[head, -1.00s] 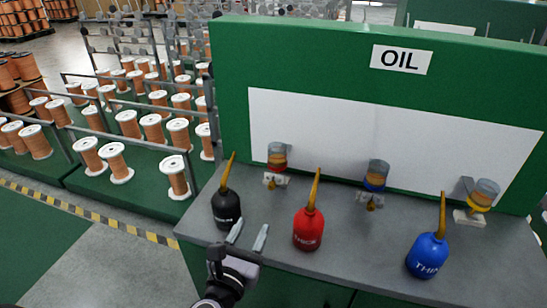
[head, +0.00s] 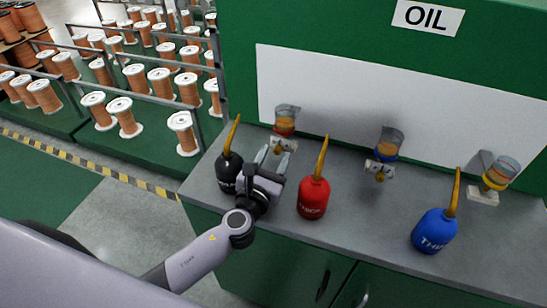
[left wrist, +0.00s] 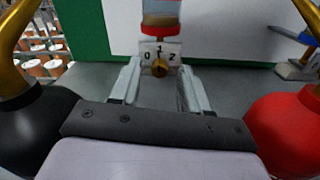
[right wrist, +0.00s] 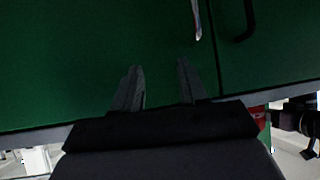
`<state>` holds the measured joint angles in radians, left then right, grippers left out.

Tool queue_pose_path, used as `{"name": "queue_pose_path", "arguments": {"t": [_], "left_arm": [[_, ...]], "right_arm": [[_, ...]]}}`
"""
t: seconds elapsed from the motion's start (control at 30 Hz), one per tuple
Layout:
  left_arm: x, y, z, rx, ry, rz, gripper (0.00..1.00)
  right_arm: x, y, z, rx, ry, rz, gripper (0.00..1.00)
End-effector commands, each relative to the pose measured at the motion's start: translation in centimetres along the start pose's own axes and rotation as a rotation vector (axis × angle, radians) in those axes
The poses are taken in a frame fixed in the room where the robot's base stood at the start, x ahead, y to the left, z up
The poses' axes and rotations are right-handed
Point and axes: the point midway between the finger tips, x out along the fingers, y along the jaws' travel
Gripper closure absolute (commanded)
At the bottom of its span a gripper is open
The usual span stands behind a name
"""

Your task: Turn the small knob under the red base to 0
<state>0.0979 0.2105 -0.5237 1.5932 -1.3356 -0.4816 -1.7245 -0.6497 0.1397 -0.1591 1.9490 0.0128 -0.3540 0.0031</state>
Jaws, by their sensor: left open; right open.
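The small brass knob (left wrist: 160,62) sits on a white dial marked 0, 1 and 2 (left wrist: 161,49), under the red base (left wrist: 160,30) of a glass oil cup. In the head view the red base (head: 284,132) is at the bench's back left. My left gripper (left wrist: 160,74) is open, its fingers pointing at the knob, one to each side and apart from it. The knob appears upright, towards 1, but its exact pointing is hard to tell. My right gripper (right wrist: 158,80) is open and empty before a green cabinet front, outside the head view.
A black oil can (head: 229,174) stands left of my left gripper and a red oil can (head: 313,198) right of it, both close. A blue can (head: 435,231) and blue-based (head: 386,150) and yellow-based (head: 496,181) cups are further right. A white backboard (head: 340,95) rises behind.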

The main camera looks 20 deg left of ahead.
Motion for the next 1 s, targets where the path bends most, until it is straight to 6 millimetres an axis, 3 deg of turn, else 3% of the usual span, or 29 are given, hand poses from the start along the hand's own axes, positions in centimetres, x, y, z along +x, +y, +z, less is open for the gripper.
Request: {"name": "queue_pose_path", "arguments": {"t": [0.2,0.37,0.73,1.0], "left_arm": [[0.04,0.01,-0.01,0.000,0.000,0.000,0.54],[0.02,0.02,-0.02,0.000,0.000,0.000,1.00],[0.00,0.01,-0.09,-0.036,0.001,0.000,1.00],[-0.02,0.03,-0.23,-0.196,0.001,0.001,1.00]], "right_arm": [[0.01,0.01,0.00,0.000,0.000,0.000,0.57],[0.01,0.01,0.00,0.000,0.000,0.000,0.57],[0.14,0.01,0.16,0.000,0.000,0.000,0.57],[0.57,0.00,0.73,0.000,0.001,0.000,0.57]]}}
